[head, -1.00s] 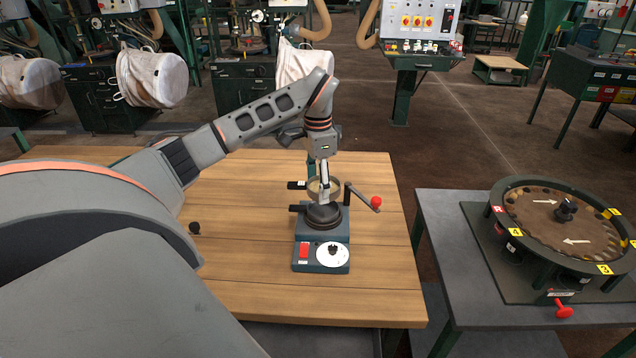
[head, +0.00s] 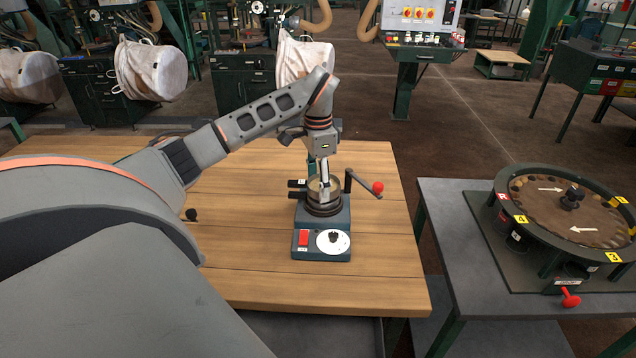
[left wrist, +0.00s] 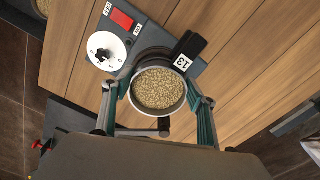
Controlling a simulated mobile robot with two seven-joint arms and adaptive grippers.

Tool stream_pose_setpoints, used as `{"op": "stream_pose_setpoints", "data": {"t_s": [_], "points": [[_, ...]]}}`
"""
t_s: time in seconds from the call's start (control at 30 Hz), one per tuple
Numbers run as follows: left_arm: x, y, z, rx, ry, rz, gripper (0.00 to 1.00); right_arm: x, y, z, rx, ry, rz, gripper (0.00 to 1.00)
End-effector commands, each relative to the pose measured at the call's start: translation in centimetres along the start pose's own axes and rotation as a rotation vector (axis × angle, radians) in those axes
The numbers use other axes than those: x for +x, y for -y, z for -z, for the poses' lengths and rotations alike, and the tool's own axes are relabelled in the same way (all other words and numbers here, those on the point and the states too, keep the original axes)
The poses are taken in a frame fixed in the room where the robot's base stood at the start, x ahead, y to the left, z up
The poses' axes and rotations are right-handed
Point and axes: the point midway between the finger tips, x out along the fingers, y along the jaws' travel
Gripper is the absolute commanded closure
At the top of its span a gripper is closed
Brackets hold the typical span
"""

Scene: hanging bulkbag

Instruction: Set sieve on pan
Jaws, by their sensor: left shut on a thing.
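The sieve (left wrist: 159,89) is a round metal ring full of pale grain in the left wrist view. My left gripper (head: 324,183) is shut on the sieve, with a finger on each side of its rim. In the head view the sieve is directly above the dark round pan (head: 323,209) on the blue-grey shaker (head: 322,243). The sieve looks level and very close to the pan or touching it; I cannot tell which. The pan's dark edge shows just behind the sieve in the left wrist view (left wrist: 150,55). My right gripper is not in view.
The shaker has a crank with a red knob (head: 377,187), a red switch and a white dial (head: 333,241). A black label block (left wrist: 187,48) is near the sieve. The wooden table (head: 385,270) is mostly clear. A round sorting tray (head: 572,216) stands on the right table.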

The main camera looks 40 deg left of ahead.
Motion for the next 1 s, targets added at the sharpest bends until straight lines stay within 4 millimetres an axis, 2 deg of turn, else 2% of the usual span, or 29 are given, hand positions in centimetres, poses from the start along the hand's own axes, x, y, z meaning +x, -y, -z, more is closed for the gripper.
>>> {"op": "stream_pose_setpoints", "data": {"t_s": [1.0], "points": [[-0.04, -0.01, -0.11, 0.0, 0.0, 0.0, 0.67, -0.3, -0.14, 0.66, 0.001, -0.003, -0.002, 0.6]]}}
